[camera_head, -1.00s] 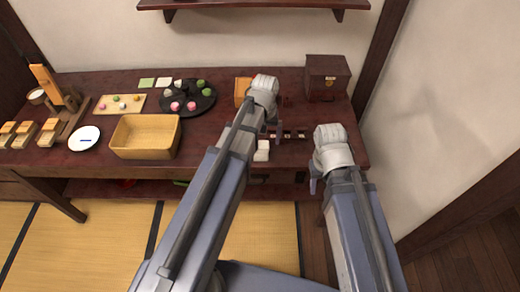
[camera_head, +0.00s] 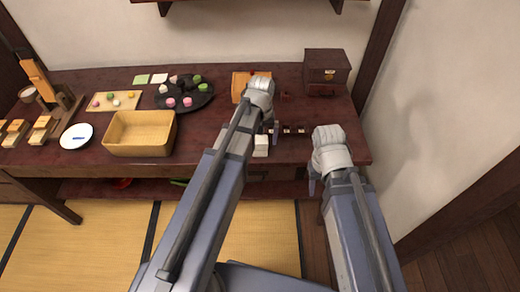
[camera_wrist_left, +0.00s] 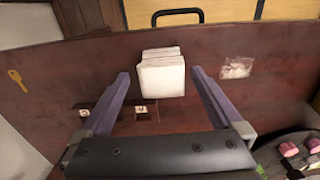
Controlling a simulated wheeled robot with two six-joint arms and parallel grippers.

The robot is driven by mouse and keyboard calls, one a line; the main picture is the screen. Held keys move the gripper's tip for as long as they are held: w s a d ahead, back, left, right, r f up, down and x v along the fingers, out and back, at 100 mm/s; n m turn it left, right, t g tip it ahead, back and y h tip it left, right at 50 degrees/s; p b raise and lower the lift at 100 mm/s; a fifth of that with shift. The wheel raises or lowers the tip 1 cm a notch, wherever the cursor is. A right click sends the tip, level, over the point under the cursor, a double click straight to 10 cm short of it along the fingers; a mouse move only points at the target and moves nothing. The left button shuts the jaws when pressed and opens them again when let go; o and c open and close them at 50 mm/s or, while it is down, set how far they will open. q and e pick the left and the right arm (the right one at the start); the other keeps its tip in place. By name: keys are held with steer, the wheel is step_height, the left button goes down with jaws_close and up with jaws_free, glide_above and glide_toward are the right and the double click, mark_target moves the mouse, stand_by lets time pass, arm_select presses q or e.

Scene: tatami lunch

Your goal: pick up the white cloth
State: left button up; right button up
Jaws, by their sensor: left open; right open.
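The white cloth (camera_head: 261,146) looks like a thick folded stack near the table's front edge. In the left wrist view the white cloth (camera_wrist_left: 162,76) sits between the spread fingers of my left gripper (camera_wrist_left: 160,73), with a gap on each side. In the head view my left gripper (camera_head: 270,132) is just behind and beside the cloth, partly hidden by its own arm. My right gripper (camera_head: 313,184) is at the table's front right edge, away from the cloth and empty.
A wooden basket (camera_head: 141,134), a black round tray (camera_head: 200,101) with sweets and a white plate (camera_head: 76,136) stand to the left. A dark box (camera_head: 326,70) is at the back right. A key (camera_wrist_left: 18,80) and a clear packet (camera_wrist_left: 236,67) lie near the cloth.

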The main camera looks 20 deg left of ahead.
mark_target(260, 146)
arm_select(q)
steer(key=f+b, duration=0.3)
steer(key=f, duration=0.1)
steer(key=shift+a, duration=0.2)
steer(key=c, duration=1.5)
steer(key=shift+r, duration=0.1)
steer(key=shift+r, duration=0.1)
step_height(260, 146, up, 10)
steer(key=p, duration=1)
